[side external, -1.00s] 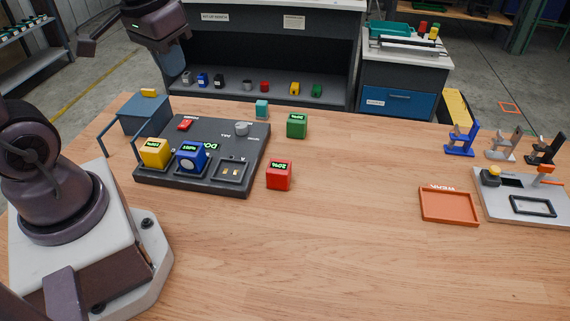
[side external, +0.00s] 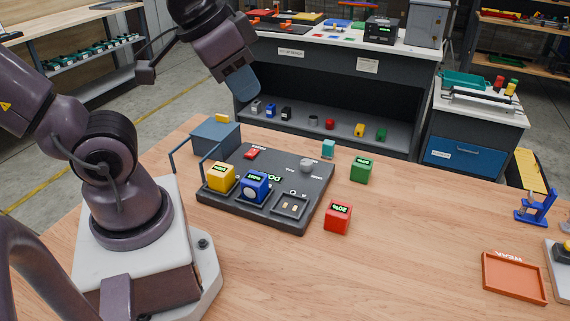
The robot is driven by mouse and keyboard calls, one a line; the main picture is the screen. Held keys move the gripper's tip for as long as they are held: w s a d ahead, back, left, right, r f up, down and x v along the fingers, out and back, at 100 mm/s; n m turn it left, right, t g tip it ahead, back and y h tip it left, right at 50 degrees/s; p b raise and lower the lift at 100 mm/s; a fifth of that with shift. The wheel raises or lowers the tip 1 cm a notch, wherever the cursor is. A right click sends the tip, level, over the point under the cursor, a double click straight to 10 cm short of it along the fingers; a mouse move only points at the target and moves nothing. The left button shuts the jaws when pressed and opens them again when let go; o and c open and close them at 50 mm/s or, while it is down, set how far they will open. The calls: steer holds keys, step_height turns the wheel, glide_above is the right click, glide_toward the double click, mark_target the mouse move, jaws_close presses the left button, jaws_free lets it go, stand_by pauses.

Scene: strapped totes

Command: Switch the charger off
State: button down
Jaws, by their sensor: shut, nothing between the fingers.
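The charger (side external: 222,205) is a dark grey block on the wooden table with a lit green display. A red switch (side external: 252,153) sits at its back left and a grey knob (side external: 306,165) at its back right. I cannot tell which way the switch is set. A yellow battery (side external: 221,177) and a blue battery (side external: 255,187) stand in two front bays. The third bay (side external: 290,206) is empty and shows its contacts. My gripper (side external: 241,85) is shut and empty, high above the back of the charger, touching nothing.
A red battery (side external: 338,217) and a green battery (side external: 361,169) stand right of the charger, a teal block (side external: 328,149) behind. An orange tray (side external: 514,277) lies far right. The middle right table is clear.

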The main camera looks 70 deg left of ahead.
steer(key=w+a+f+n+g, duration=0.4)
steer(key=w+a+f, duration=0.1)
steer(key=a, duration=0.1)
steer(key=n+g+y, duration=0.2)
steer(key=n+g, duration=0.2)
steer(key=n, duration=1.7)
glide_above(250, 154)
steer(key=w+d, duration=0.2)
steer(key=w, duration=0.1)
step_height(250, 154, down, 12)
steer(key=shift+w+a+r+n, duration=0.15)
steer(key=shift+w+n, duration=0.05)
steer(key=shift+n, duration=0.8)
steer(key=x, duration=0.8)
steer(key=d+x, duration=0.1)
steer(key=x, duration=0.4)
steer(key=shift+w+a+f, duration=0.1)
steer(key=shift+w+f, duration=0.05)
steer(key=shift+f, duration=0.4)
